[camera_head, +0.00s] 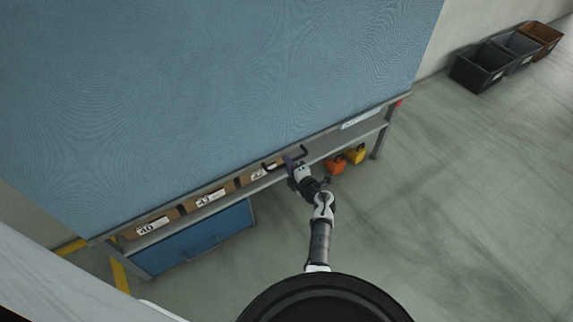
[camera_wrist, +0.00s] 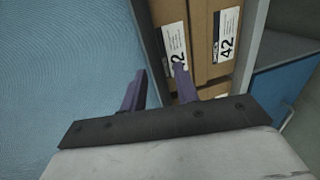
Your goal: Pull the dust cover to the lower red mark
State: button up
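The dust cover (camera_head: 220,90) is a large blue textured sheet hanging over the shelf front, with a grey rail along its lower edge. A black handle (camera_head: 303,151) sits at that edge; its middle is hidden by my gripper. A small red mark (camera_head: 398,103) shows on the rack's right post, by the rail's right end. My gripper (camera_head: 290,163) is at the handle. In the wrist view its two purple fingers (camera_wrist: 160,88) stand apart, with the cover (camera_wrist: 70,70) and rail on the left and boxes on the right. I cannot tell whether they touch the handle.
Numbered brown boxes (camera_head: 210,195) stand on the shelf below the cover. A blue cabinet (camera_head: 195,240) is under them. Orange (camera_head: 335,165) and yellow (camera_head: 356,154) items sit under the shelf. Crates (camera_head: 485,65) stand at the back right. The right floor is clear.

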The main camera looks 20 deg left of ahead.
jog(key=shift+x, duration=0.85)
jog(key=shift+c, duration=0.3)
grip_shut()
